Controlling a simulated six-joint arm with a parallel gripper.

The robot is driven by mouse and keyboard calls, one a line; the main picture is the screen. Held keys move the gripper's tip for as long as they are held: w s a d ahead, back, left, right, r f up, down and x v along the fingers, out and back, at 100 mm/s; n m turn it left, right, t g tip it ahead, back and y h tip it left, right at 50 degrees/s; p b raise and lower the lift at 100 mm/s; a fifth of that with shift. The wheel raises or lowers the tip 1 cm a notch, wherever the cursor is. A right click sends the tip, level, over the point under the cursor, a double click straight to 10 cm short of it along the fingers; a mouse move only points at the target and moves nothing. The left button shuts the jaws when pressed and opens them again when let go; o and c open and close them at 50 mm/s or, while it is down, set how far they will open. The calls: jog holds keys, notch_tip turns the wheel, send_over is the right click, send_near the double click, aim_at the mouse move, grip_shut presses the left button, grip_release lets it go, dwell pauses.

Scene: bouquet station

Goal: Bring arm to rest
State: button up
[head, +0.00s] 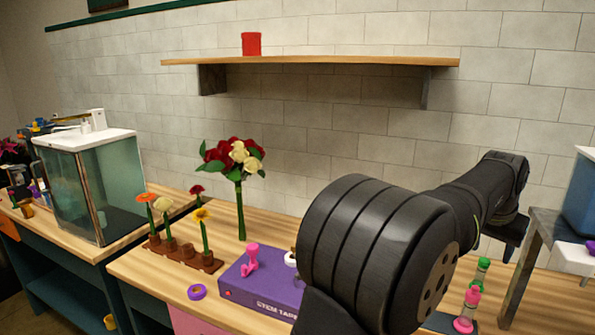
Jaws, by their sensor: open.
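My dark arm crosses the right half of the head view, its large near joint in front of the bench. My gripper (508,249) is at the far end, pointing down beside the grey stand on the right. It is small and dark here, open, with nothing visible in it. A bouquet (239,160) of red and cream flowers stands upright on the bench, apart from the arm. A brown rack (184,255) to its left holds several single flowers. A purple box (262,285) lettered "STEM TAPE" carries a pink piece (250,260); its right end is hidden by my arm.
A purple tape ring (197,292) lies on the wooden bench. A grey stand (525,270) with a blue container is at the right edge. A wall shelf (330,61) holds a red can (251,44). A glass tank (95,190) stands left.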

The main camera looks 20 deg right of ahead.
jog(key=shift+s+a+f, duration=0.1)
jog(key=shift+a+f, duration=0.05)
jog(key=shift+a, duration=0.5)
jog(key=shift+s+a+f, duration=0.1)
jog(key=shift+s+a, duration=0.05)
jog(key=shift+a, duration=0.55)
jog(key=shift+s+a+f, duration=0.1)
jog(key=shift+a+f, duration=0.05)
jog(key=shift+a, duration=0.5)
jog(key=shift+o, duration=0.2)
